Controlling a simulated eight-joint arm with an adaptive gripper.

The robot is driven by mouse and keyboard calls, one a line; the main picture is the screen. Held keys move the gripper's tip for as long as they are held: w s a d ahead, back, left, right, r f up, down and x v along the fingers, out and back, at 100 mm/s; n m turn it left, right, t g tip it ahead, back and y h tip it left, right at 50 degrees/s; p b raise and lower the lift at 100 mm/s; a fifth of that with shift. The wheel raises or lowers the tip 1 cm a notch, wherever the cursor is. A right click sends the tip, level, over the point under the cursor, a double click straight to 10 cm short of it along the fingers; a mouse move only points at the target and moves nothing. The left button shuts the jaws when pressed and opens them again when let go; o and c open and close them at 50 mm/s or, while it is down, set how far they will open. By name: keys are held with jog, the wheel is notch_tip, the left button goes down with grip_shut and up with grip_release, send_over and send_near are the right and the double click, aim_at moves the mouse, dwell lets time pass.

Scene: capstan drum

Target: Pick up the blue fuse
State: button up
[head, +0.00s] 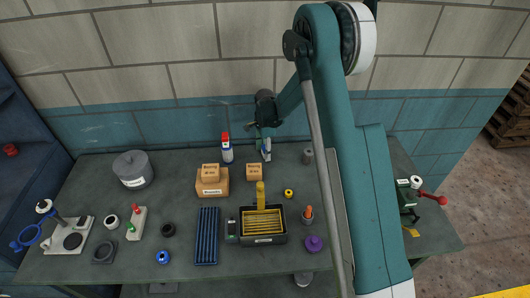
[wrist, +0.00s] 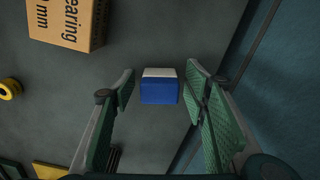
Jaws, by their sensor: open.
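A small block, blue with a white end, shows in the wrist view (wrist: 160,88); I take it for the blue fuse. It stands on the grey bench near the back wall. My gripper (wrist: 160,92) is open, with one green-padded finger on each side of the block and gaps between block and pads. In the head view my gripper (head: 263,143) hangs low over the back of the bench, and the block there is small and hard to separate from the fingers.
A red-capped white and blue bottle (head: 227,152) stands left of my gripper. Cardboard boxes (head: 212,187) and a smaller box (head: 254,172) sit in front. A grey cylinder (head: 307,157) stands to the right. The wall (head: 180,125) is close behind.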

jog(key=shift+c, duration=0.7)
jog(key=c, duration=0.8)
jog(key=shift+c, duration=0.2)
jog(key=shift+r, duration=5)
